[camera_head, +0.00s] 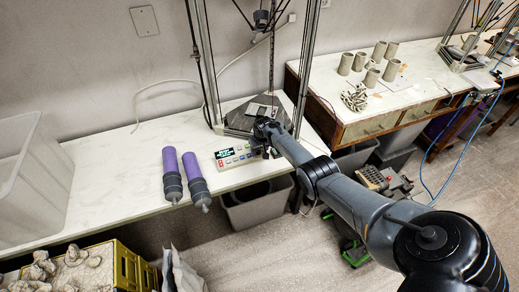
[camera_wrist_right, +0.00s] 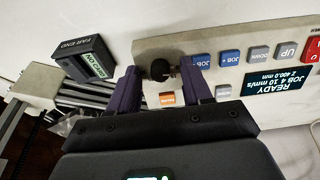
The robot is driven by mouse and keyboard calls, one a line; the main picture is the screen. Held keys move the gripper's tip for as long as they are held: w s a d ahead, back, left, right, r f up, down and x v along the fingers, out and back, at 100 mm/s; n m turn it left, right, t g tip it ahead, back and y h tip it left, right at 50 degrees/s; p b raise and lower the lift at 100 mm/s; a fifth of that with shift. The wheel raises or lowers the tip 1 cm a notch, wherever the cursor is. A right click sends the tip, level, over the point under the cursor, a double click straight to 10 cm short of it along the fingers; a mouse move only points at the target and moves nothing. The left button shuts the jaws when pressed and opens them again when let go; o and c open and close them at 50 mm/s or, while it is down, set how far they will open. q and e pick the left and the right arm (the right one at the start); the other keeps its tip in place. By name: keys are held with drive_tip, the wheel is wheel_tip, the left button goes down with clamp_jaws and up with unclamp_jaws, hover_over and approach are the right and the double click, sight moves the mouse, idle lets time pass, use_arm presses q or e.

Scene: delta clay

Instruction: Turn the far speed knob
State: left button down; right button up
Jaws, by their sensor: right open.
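The control panel (camera_head: 226,161) lies on the white bench in front of the printer frame. In the right wrist view the panel (camera_wrist_right: 172,49) shows blue, grey and red buttons and a lit display (camera_wrist_right: 274,82). A small dark round knob (camera_wrist_right: 160,69) is at one end of the panel; its label cannot be read. My right gripper (camera_head: 267,150) reaches over that end of the panel. In the wrist view the right gripper (camera_wrist_right: 161,77) is open, with one finger on each side of the knob. Contact cannot be told. My left gripper is not in view.
A black box marked FAR END (camera_wrist_right: 86,58) sits beside the panel. Two purple cylinders (camera_head: 172,170) lie left of the panel. The printer frame (camera_head: 209,60) stands behind. A grey bin (camera_head: 258,205) is below the bench edge. Clay cups (camera_head: 346,64) stand on another bench.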

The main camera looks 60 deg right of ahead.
drive_tip(key=shift+s+r+p, duration=0.1)
drive_tip(key=shift+r+p, duration=0.35)
drive_tip(key=shift+r, duration=0.1)
drive_tip(key=p+v, duration=0.5)
drive_tip(key=v, duration=0.4)
drive_tip(key=shift+r+p, duration=0.3)
drive_tip(key=shift+p, duration=0.05)
drive_tip(key=shift+s+a, duration=0.1)
